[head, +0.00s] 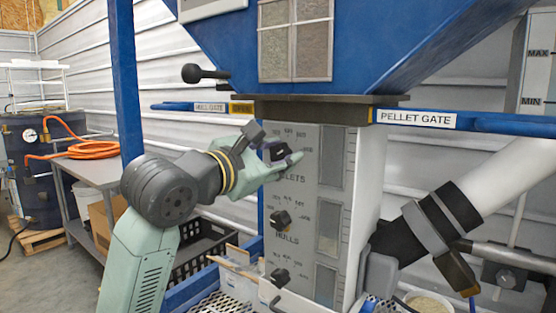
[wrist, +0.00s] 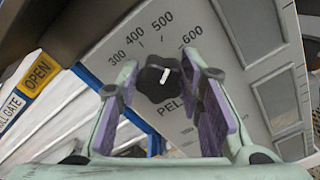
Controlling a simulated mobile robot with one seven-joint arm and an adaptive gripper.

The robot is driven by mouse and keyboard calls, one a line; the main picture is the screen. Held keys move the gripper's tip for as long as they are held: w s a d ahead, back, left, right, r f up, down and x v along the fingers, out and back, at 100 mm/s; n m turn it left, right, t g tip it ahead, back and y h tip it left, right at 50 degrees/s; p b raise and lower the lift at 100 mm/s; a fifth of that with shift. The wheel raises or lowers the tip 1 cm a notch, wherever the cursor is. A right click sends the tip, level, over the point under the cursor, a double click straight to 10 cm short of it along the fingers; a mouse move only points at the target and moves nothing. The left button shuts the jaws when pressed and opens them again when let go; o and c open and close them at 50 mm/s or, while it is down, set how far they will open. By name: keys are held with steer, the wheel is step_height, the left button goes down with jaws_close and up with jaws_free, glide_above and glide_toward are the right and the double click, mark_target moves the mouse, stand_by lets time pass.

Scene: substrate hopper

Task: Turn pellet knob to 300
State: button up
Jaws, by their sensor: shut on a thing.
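The black pellet knob (wrist: 158,80) sits on the pale panel, below a printed scale of 300, 400, 500 and 600. Its white mark tilts up and right, roughly between 500 and 600; the exact reading is unclear. My gripper (wrist: 163,85) has its purple-padded fingers on both sides of the knob and is shut on it. In the head view my gripper (head: 285,160) reaches the upper part of the control panel (head: 304,190), partly covering the pellet knob (head: 275,152) and its scale.
The hulls knob (head: 280,220) and another black knob (head: 280,277) lie below on the same panel. The blue hopper (head: 390,40) overhangs above. A pellet gate bar (head: 480,123) sticks out right, and a black-handled lever (head: 200,74) sits upper left. A crate (head: 190,250) stands below.

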steer(key=n+b, duration=0.2)
steer(key=n, duration=0.2)
steer(key=shift+f+n, duration=0.1)
steer(key=shift+n, duration=0.2)
steer(key=n+b, duration=0.2)
steer(key=n, duration=0.3)
steer(key=shift+b, duration=0.3)
steer(key=n+b, duration=0.2)
steer(key=n, duration=0.3)
steer(key=n+b, duration=0.3)
steer(key=n, duration=0.1)
steer(key=shift+n, duration=0.4)
steer(key=o, duration=1.2)
steer(key=shift+c, duration=0.2)
